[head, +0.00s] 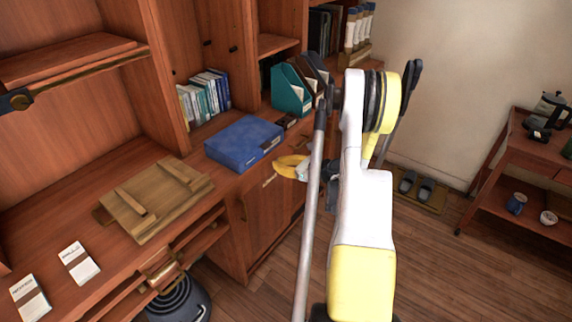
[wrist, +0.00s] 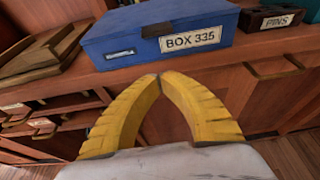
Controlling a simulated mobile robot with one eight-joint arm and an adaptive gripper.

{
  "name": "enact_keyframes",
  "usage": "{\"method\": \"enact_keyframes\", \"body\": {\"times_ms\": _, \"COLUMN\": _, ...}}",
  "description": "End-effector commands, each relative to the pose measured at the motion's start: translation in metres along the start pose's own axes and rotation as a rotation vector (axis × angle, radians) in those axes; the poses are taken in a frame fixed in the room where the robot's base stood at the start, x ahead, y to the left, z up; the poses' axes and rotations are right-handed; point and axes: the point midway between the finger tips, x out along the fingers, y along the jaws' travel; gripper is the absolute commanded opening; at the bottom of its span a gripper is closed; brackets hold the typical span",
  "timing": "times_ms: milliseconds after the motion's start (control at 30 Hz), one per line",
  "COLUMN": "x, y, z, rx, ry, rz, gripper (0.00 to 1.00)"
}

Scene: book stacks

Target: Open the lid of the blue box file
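The blue box file (head: 240,140) lies flat on the wooden counter with its lid down. In the wrist view the blue box file (wrist: 130,38) shows its front face, with a "BOX 335" label (wrist: 190,39), a dark tab (wrist: 155,30) at the top front edge and a small metal label holder (wrist: 120,54). My gripper (head: 278,168) is in front of the counter, to the right of and a little lower than the box. In the wrist view my gripper's yellow fingers (wrist: 160,77) meet at their tips, with nothing between them, below and apart from the box front.
A small "PINS" box (wrist: 278,19) stands right of the box file. Teal magazine files (head: 291,90) and upright books (head: 205,97) stand behind. A wooden board (head: 155,200) lies to the left. Open floor lies right of the counter, before a side table (head: 530,155).

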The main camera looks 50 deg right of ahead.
Motion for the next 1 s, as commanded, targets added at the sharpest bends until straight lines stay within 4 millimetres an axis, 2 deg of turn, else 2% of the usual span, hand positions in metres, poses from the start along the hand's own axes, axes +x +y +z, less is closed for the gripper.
{"method": "enact_keyframes", "body": {"times_ms": 33, "x": 0.013, "y": 0.001, "z": -0.004, "rx": -0.002, "ry": 0.0, "rz": 0.004, "gripper": 0.0}}
{"method": "enact_keyframes", "body": {"times_ms": 200, "x": 0.048, "y": 0.001, "z": -0.003, "rx": -0.001, "ry": 0.0, "rz": 0.003, "gripper": 0.0}}
{"method": "enact_keyframes", "body": {"times_ms": 300, "x": 0.038, "y": 0.0, "z": 0.015, "rx": 0.0, "ry": 0.0, "rz": -0.001, "gripper": 0.0}}
{"method": "enact_keyframes", "body": {"times_ms": 500, "x": 0.031, "y": 0.0, "z": 0.033, "rx": -0.001, "ry": 0.0, "rz": -0.001, "gripper": 0.0}}
{"method": "enact_keyframes", "body": {"times_ms": 1000, "x": 0.029, "y": 0.0, "z": 0.039, "rx": -0.002, "ry": 0.006, "rz": -0.001, "gripper": 0.0}}
